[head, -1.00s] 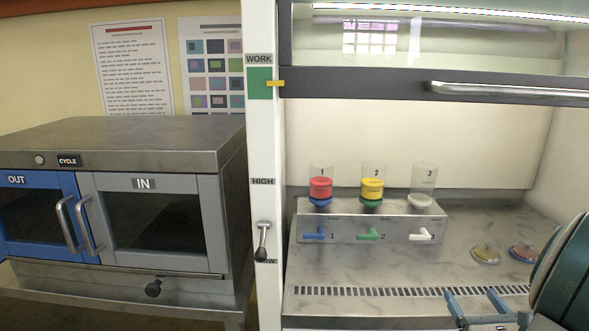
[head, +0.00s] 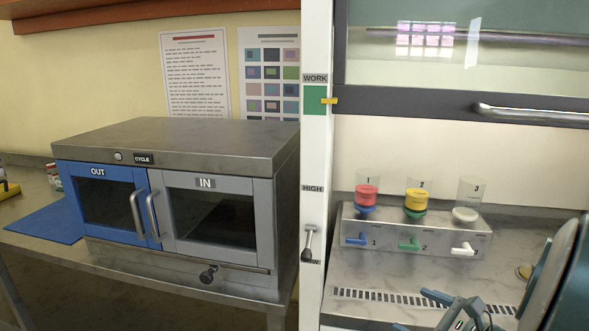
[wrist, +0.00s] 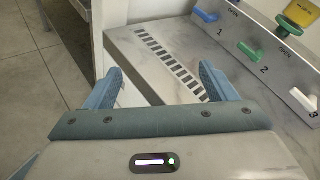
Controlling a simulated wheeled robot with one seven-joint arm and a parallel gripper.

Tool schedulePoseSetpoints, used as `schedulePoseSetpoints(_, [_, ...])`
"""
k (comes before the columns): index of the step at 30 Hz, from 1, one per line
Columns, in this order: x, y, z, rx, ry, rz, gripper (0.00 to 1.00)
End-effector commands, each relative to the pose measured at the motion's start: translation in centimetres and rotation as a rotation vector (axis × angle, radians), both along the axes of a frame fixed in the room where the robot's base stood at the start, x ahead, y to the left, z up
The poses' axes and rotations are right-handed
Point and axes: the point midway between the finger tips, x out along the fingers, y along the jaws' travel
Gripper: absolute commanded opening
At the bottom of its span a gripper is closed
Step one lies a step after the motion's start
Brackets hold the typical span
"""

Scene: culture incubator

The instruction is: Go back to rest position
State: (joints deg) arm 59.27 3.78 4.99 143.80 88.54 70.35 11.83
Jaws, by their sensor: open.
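My gripper (head: 432,312) is at the lower right of the head view, over the front edge of the hood's work surface (head: 362,277). In the wrist view my gripper (wrist: 165,88) has its two blue fingers spread apart with nothing between them. Beyond the fingers lie the slotted grille (wrist: 172,62) and the front of the valve block (wrist: 262,40). The gripper looks clear of the block and touches nothing that I can see.
The valve block (head: 412,247) carries cup 1 with red (head: 367,196), cup 2 with yellow (head: 415,200) and cup 3 (head: 467,205). The raised sash (head: 430,103) hangs above. The incubator (head: 170,205) stands left with doors shut.

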Motion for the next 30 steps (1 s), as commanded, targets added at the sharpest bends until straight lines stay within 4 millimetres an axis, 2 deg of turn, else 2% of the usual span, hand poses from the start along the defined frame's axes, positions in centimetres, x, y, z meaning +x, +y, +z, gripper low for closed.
schedulePoseSetpoints(1, [-0.1,2.9,1.0,-0.075,0.022,0.12,0.78])
schedulePoseSetpoints(3, [-0.9,6.3,1.2,-0.184,0.055,0.281,0.78])
schedulePoseSetpoints(6, [-2.6,10.1,1.4,-0.349,0.085,0.503,0.78])
schedulePoseSetpoints(9, [-4.7,12.9,1.7,-0.525,0.101,0.716,0.78])
schedulePoseSetpoints(12, [-6.7,14.6,2.1,-0.71,0.101,0.918,0.78])
schedulePoseSetpoints(16, [-9.0,15.6,3.0,-0.969,0.076,1.164,0.78])
schedulePoseSetpoints(20, [-10.4,15.5,4.5,-1.242,0.021,1.384,0.78])
schedulePoseSetpoints(24, [-10.8,15.0,6.5,-1.512,-0.056,1.561,0.78])
schedulePoseSetpoints(30, [-10.6,14.5,8.4,-1.743,-0.134,1.683,0.78])
